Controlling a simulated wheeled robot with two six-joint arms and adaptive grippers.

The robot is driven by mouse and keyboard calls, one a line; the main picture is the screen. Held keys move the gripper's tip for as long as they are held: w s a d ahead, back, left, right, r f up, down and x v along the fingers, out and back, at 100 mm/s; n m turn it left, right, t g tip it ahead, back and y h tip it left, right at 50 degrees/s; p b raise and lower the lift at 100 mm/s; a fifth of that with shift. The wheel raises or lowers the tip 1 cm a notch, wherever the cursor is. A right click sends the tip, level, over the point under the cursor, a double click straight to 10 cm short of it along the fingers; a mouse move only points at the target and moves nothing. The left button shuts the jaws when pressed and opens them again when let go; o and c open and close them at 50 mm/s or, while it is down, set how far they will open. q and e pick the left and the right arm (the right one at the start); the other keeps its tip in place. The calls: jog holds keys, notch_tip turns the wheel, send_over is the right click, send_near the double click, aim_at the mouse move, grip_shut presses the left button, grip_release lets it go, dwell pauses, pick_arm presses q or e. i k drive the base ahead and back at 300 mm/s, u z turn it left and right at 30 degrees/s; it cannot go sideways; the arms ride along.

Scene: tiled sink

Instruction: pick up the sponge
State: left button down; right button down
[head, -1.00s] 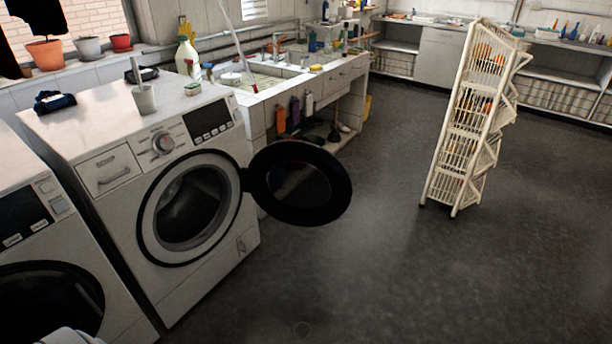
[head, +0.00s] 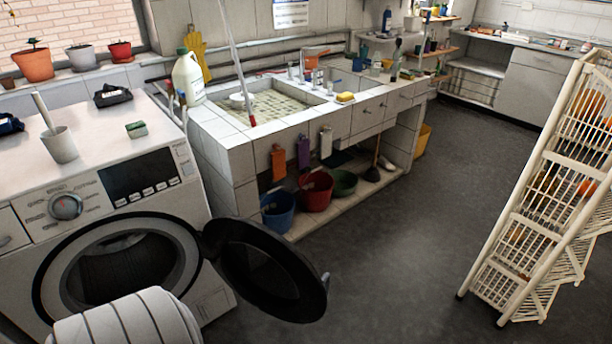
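A yellow sponge-like block (head: 345,97) lies on the front rim of the tiled sink (head: 215,125), right of the basin. A small green and pale block (head: 136,129), which may also be a sponge, lies on top of the washing machine (head: 100,215). Neither gripper is in view. A white ribbed part at the bottom left seems to be my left arm.
The washer's round door (head: 265,272) stands open in front of the sink's left end. A white rack (head: 545,190) stands at the right. Several buckets, including a red one (head: 316,190), sit under the sink. The dark floor (head: 400,250) between is clear.

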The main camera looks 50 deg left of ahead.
aim_at(135, 130)
jog(key=i, duration=1.9)
jog(key=u, duration=0.9)
jog(key=i, duration=1.05)
jog(key=u, duration=3.55)
jog(key=i, duration=0.5)
jog(key=z, duration=0.1)
